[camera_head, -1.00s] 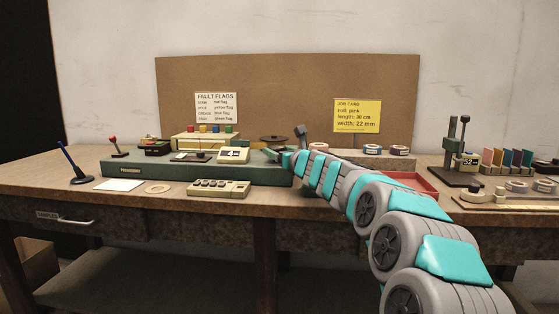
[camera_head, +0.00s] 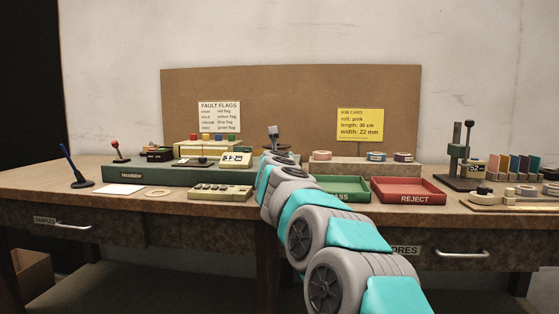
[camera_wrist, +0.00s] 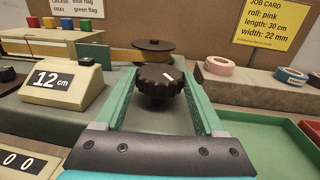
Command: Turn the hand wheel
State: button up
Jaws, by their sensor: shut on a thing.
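The hand wheel (camera_wrist: 158,88) is a dark, ribbed knob with a white mark on its top, near the right end of the green machine (camera_head: 140,174). In the wrist view, my gripper (camera_wrist: 160,82) has one green finger on each side of the wheel and is shut on it. In the head view, my arm hides the wheel and my gripper. A cream counter box (camera_wrist: 64,84) to the left of the wheel reads 12 cm.
A dark round disc (camera_wrist: 153,45) is behind the wheel. The green PASS tray (camera_head: 345,190) and red REJECT tray (camera_head: 408,190) lie to the right. Tape rolls stand on a ledge (camera_head: 350,168) behind them.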

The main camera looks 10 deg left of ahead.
jog(key=shift+m+h, duration=0.3)
jog(key=shift+h, duration=0.3)
jog(key=o, duration=1.3)
jog(key=shift+o, duration=0.2)
jog(key=s+b, duration=0.3)
jog(key=s, duration=0.3)
jog(key=shift+s+a+f, duration=0.1)
jog(key=shift+s, duration=0.8)
